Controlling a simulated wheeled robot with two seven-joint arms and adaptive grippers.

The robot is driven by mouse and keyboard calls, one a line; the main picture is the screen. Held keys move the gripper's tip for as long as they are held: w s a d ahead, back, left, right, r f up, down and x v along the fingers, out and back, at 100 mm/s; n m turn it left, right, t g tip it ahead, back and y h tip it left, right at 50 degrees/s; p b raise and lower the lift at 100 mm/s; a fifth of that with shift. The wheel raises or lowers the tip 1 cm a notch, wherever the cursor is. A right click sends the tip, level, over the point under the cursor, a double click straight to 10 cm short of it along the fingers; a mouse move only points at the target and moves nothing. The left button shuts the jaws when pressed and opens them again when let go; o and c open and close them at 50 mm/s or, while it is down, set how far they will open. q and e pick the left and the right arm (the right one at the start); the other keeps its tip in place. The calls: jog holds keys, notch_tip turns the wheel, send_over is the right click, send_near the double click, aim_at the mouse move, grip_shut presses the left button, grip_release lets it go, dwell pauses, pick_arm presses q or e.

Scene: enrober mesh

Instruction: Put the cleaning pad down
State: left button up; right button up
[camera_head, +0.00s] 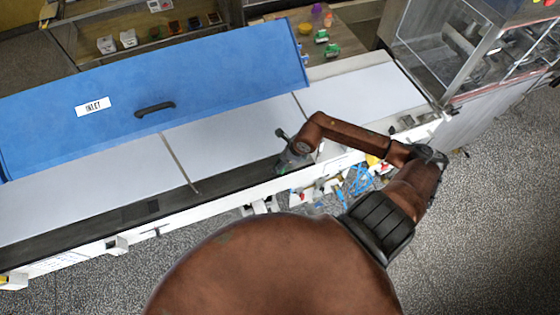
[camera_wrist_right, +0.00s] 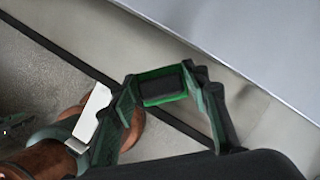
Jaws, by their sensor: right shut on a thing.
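My right gripper (camera_head: 287,154) reaches in from the right of the head view, low over or at the dark strip along the near side of the white-topped machine (camera_head: 150,165). It also shows in the right wrist view (camera_wrist_right: 166,92), where its dark green fingers are shut on a small black block with a bright green edge, which appears to be the cleaning pad (camera_wrist_right: 160,84). Pale machine surfaces lie around and beyond the pad; I cannot tell whether it touches them. In the head view the pad is too small or hidden to make out. My left gripper is not in view.
A blue lid (camera_head: 220,85) with a black handle and an INLET label stands along the back of the machine. A clear-walled cabinet (camera_head: 450,45) stands at the right. Tools and blue cables (camera_head: 355,183) lie below the near edge. The white top left of my gripper is clear.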

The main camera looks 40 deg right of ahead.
jog(key=shift+f, duration=0.15)
jog(key=o, duration=1.5)
jog(key=shift+o, duration=0.2)
jog(key=b+v, duration=0.2)
jog(key=v, duration=1)
